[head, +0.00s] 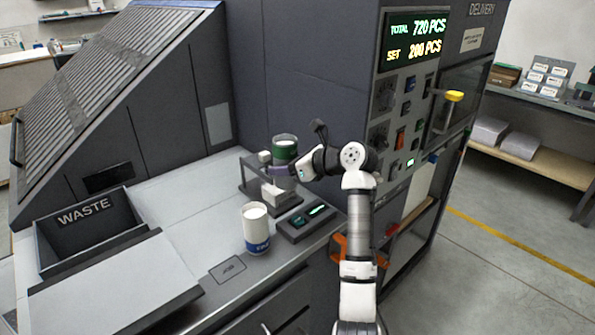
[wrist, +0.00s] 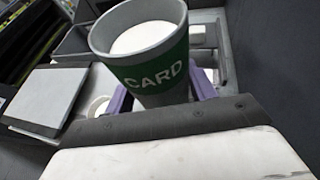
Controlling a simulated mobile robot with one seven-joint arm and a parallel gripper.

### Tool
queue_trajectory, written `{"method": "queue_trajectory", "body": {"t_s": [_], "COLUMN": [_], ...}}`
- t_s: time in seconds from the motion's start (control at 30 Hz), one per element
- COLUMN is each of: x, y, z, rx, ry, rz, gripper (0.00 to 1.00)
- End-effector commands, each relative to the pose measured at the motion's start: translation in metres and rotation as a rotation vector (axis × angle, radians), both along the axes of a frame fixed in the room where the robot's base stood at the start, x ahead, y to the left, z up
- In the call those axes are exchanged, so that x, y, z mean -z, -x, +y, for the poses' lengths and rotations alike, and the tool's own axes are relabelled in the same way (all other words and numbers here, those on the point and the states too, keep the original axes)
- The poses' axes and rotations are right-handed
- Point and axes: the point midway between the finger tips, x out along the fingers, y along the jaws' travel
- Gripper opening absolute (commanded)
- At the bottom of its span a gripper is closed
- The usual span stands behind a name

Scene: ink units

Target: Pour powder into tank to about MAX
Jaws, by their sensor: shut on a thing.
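A cup with a green band (head: 285,150) is upright in my gripper (head: 281,171) above the far right of the worktop. In the wrist view the cup (wrist: 150,78) reads CARD, and white powder (wrist: 145,38) shows inside it. My gripper's purple fingers (wrist: 160,98) are shut around the cup's lower part. A second cup, white with a blue band (head: 257,229) and white contents, stands upright on the worktop nearer the front. A grey and white fixture (head: 257,186) is under and beside the held cup. I cannot make out a tank or a MAX mark.
A dark device with a lit green display (head: 307,220) lies right of the blue-banded cup, near the worktop's edge. A WASTE bin (head: 88,225) is at the left. The tall machine panel (head: 405,100) rises behind my arm. The worktop (head: 190,195) between bin and fixture is clear.

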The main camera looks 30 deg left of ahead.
Motion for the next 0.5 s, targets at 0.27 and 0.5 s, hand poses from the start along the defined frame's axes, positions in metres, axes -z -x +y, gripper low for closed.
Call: {"method": "queue_trajectory", "body": {"t_s": [0.27, 0.5], "x": [0.014, 0.01], "y": [-0.009, -0.013], "z": [0.008, 0.012], "rx": [0.0, 0.001], "ry": [0.199, 0.282], "rz": [0.183, 0.262], "gripper": [0.3, 0.3]}}
